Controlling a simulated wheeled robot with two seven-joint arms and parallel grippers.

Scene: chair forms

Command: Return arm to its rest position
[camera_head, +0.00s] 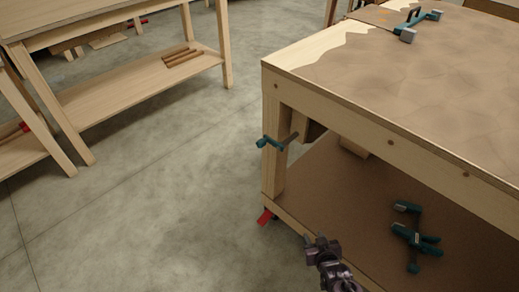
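My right gripper (321,246) shows at the bottom centre of the head view, dark and small. Its arm comes in from the bottom edge. It is in front of the lower front edge of the wooden workbench, near the bench's left leg. I see nothing held in it, but I cannot make out the gap between its fingers. My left gripper is not in view.
The large workbench (350,105) fills the right side. Teal clamps lie on its lower shelf (412,236) and top (416,24); another clamp (277,141) is at its leg. Another bench (140,83) stands at upper left. Concrete floor (150,200) between is clear.

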